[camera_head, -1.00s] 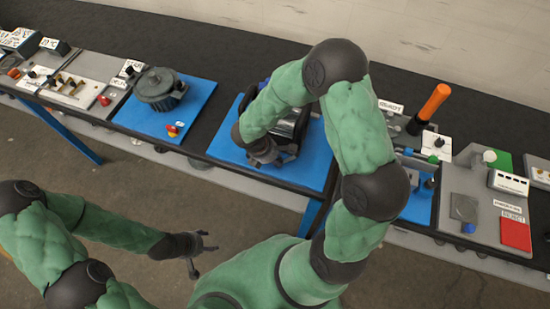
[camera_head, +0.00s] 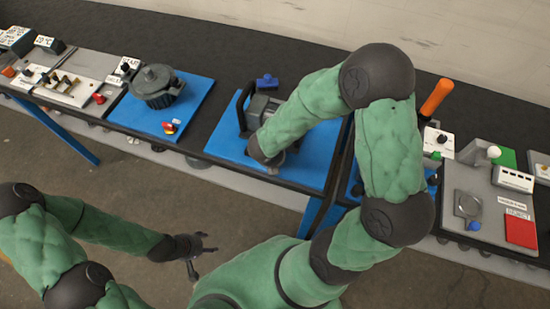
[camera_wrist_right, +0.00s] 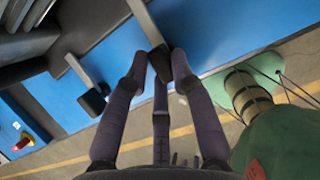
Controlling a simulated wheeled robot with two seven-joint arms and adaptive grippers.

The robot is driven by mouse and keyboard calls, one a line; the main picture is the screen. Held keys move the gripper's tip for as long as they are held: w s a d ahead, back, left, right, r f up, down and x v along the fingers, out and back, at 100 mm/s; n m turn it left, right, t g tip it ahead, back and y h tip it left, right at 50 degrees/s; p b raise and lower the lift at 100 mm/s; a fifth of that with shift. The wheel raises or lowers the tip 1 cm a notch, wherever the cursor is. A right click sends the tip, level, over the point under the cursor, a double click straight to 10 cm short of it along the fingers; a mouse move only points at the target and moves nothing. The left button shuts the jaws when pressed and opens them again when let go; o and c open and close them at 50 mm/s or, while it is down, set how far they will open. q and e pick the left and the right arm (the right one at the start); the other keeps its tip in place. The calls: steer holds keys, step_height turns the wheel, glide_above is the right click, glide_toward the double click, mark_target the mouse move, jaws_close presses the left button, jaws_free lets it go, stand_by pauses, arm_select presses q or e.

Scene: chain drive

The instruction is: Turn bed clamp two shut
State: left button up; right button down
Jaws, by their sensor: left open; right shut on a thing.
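In the right wrist view my right gripper (camera_wrist_right: 160,62) is shut on the black end of a grey clamp lever (camera_wrist_right: 147,24). A second grey lever with a black end (camera_wrist_right: 92,101) stands to its left, untouched. No label shows which lever is clamp two. In the head view the grey motor-like unit with a black handle (camera_head: 258,112) sits on a blue board (camera_head: 225,147). My right arm covers part of it, and my right fingers and the levers are hidden there. My left gripper (camera_head: 203,256) is open and empty, low over the floor, away from the bench.
A blue piece (camera_head: 267,81) lies behind the board. A grey motor (camera_head: 158,86) and a small red-topped part (camera_head: 171,127) are on another blue board to the left. An orange handle (camera_head: 436,98) and a panel with a red pad (camera_head: 521,231) are to the right.

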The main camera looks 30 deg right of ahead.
steer(key=shift+n, duration=0.3)
steer(key=c, duration=1)
jaws_free()
steer(key=shift+c, duration=0.2)
steer(key=shift+r, duration=0.1)
steer(key=v, duration=1.2)
steer(key=shift+s+d, duration=0.1)
steer(key=shift+d, duration=0.05)
